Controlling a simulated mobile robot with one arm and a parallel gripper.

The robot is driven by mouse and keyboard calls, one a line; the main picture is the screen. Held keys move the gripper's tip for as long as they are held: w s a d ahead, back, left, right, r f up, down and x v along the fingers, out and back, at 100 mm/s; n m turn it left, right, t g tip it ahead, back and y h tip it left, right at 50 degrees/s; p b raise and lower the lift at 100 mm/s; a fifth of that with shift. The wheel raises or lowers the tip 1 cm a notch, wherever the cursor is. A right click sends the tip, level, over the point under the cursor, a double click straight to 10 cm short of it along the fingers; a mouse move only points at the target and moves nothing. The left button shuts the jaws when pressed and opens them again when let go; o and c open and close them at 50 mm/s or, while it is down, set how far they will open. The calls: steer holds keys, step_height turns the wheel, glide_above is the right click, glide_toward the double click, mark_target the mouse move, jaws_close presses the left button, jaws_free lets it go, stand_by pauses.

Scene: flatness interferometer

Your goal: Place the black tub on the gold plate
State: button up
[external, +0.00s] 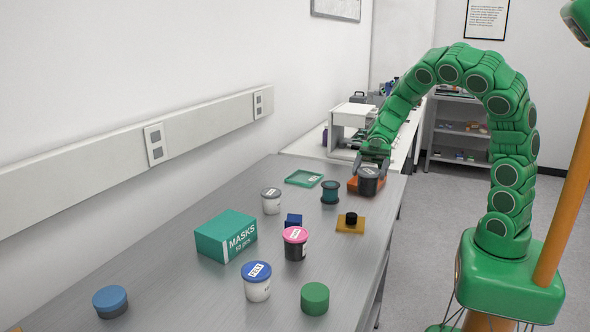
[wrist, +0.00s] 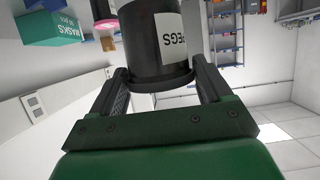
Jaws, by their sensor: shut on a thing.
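My gripper (external: 374,160) is shut on a black tub (external: 368,185) at the far end of the metal table. In the wrist view the tub (wrist: 150,45) sits between the two fingers and bears a white label reading PEGS.
A pink-lidded dark tub (external: 295,252), a blue block (external: 293,221) and a teal spool-like item (external: 330,195) are near the plate. A masks box (external: 220,240), white tubs, a green cylinder (external: 314,298) and a blue cylinder (external: 110,303) stand nearer the camera. The table's right edge is close to the plate.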

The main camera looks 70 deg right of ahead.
steer(key=shift+w+a+f, duration=0.15)
steer(key=shift+w+f, duration=0.5)
steer(key=shift+f, duration=0.7)
steer(key=shift+w+a+f, duration=0.1)
steer(key=shift+w+f, duration=0.6)
steer(key=shift+f, duration=0.6)
steer(key=shift+w+a+f, duration=0.15)
steer(key=shift+w+f, duration=0.5)
steer(key=shift+f, duration=0.7)
steer(key=o, duration=1.1)
steer(key=shift+f, duration=0.1)
steer(key=shift+c, duration=0.2)
steer(key=shift+d, duration=0.15)
steer(key=v, duration=1.2)
